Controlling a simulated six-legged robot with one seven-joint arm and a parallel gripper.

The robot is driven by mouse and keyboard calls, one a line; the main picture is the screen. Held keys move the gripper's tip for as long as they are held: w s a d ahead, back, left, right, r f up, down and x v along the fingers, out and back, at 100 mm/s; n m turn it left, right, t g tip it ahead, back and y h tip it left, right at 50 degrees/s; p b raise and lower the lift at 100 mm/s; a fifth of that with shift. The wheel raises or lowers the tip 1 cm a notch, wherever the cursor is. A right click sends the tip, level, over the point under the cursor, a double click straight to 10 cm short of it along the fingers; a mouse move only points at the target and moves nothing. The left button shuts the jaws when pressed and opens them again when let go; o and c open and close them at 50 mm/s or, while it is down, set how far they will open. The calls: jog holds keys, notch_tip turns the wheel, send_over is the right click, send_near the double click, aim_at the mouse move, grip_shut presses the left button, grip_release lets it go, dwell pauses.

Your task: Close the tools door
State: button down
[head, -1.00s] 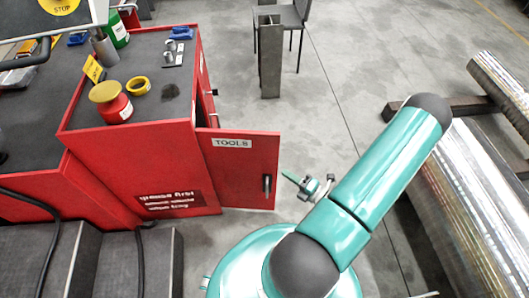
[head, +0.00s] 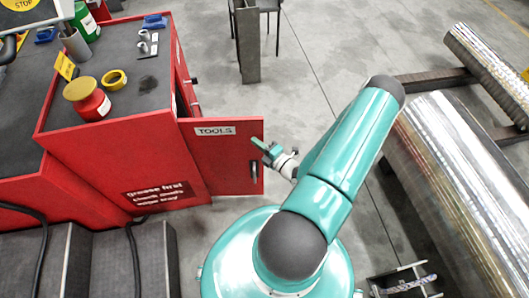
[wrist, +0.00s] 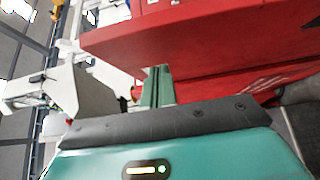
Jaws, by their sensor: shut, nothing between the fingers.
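The red tools door (head: 222,157) stands open in the head view, swung out to the right of the red cabinet (head: 125,165). It has a white "TOOLS" label at its top and a dark vertical handle (head: 254,177) near its free edge. My gripper (head: 257,143) is shut and empty, close to the door's upper free edge; I cannot tell whether it touches. In the wrist view my shut green fingers (wrist: 157,85) point toward a large red surface (wrist: 215,35), which I cannot surely name as door or cabinet. The inside of the cabinet is mostly hidden.
Large metal cylinders (head: 470,160) lie on the right. Dark steps (head: 95,262) stand at the front left. The floor beyond the door is clear up to a metal post (head: 247,45).

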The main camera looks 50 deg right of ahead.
jog(key=shift+w+d, duration=0.65)
jog(key=shift+w, duration=0.15)
jog(key=shift+d, duration=0.1)
